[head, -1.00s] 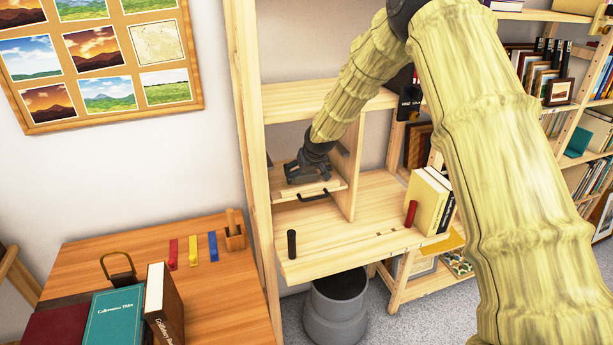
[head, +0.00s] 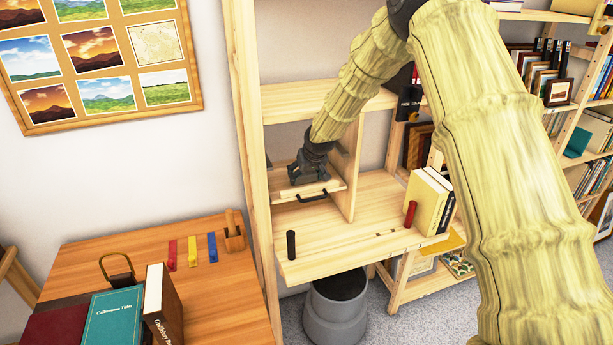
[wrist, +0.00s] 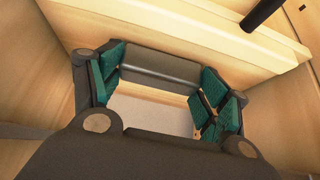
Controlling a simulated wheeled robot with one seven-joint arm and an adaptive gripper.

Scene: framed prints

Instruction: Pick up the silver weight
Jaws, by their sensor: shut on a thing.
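The silver weight (wrist: 158,67) shows in the wrist view as a grey, rounded bar lying across the space between my fingers. My gripper (wrist: 163,78) has its green pads against the two ends of the bar, shut on it. In the head view my gripper (head: 309,176) reaches down into the open drawer (head: 336,184) in the wooden shelf unit. The weight cannot be made out there, hidden by the gripper. A pale surface shows below the bar in the wrist view.
The drawer front with its black handle (head: 312,197) stands close to my gripper, and an upright wooden panel (head: 350,170) is to its right. A shelf board (head: 300,101) lies above. A black cylinder (head: 291,244) and yellow books (head: 427,200) stand on the lower board.

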